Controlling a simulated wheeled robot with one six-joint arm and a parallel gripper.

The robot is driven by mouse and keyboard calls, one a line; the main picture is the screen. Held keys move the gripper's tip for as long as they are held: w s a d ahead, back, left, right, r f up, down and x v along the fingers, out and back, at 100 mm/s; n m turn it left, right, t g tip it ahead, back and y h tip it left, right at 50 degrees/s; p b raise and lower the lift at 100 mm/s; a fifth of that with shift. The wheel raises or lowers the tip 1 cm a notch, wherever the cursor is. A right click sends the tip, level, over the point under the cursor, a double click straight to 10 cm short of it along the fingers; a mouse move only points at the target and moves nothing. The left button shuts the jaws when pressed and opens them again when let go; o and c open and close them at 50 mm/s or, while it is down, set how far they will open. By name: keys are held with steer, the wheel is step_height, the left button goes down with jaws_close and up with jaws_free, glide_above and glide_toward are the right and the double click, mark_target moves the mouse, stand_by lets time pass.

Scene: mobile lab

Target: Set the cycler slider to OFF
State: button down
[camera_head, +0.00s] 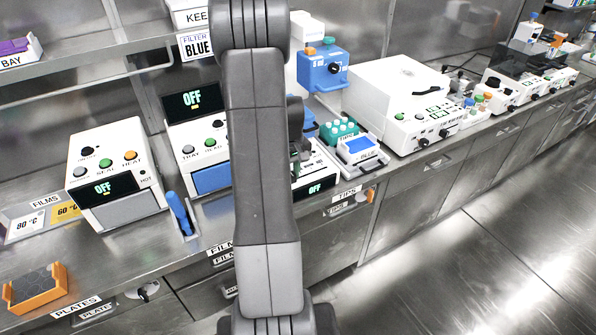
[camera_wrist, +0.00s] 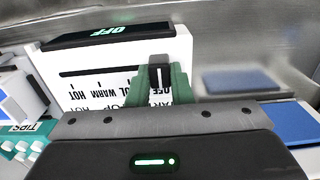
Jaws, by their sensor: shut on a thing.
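The cycler (camera_wrist: 80,85) is a white box that appears upside down in the wrist view. Its dark display (camera_wrist: 90,37) reads OFF. Below it runs a dark slot with OFF, COOL, WARM and HOT marks. The black slider knob (camera_wrist: 159,61) stands at the slot's right end in this view, by the OFF mark. My gripper (camera_wrist: 161,80) is shut on the knob, with a green finger on each side. In the head view my arm hides most of the cycler, but its display (camera_head: 316,188) shows and reads OFF.
A teal tip rack (camera_head: 339,131) and a blue-and-white box (camera_head: 360,147) stand to the right of the cycler. A white device with a blue front (camera_head: 210,178) is to its left. A blurred blue pad (camera_wrist: 242,79) lies beside the cycler in the wrist view.

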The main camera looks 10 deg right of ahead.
steer(key=shift+a, duration=0.1)
steer(key=c, duration=1.3)
jaws_free()
steer(key=shift+a, duration=0.15)
steer(key=shift+r, duration=0.1)
step_height(320, 180, up, 14)
steer(key=shift+f+b, duration=0.15)
steer(key=shift+b, duration=0.5)
step_height(320, 180, down, 14)
steer(key=shift+r+p, duration=0.1)
steer(key=shift+p, duration=0.55)
steer(key=shift+d, duration=0.45)
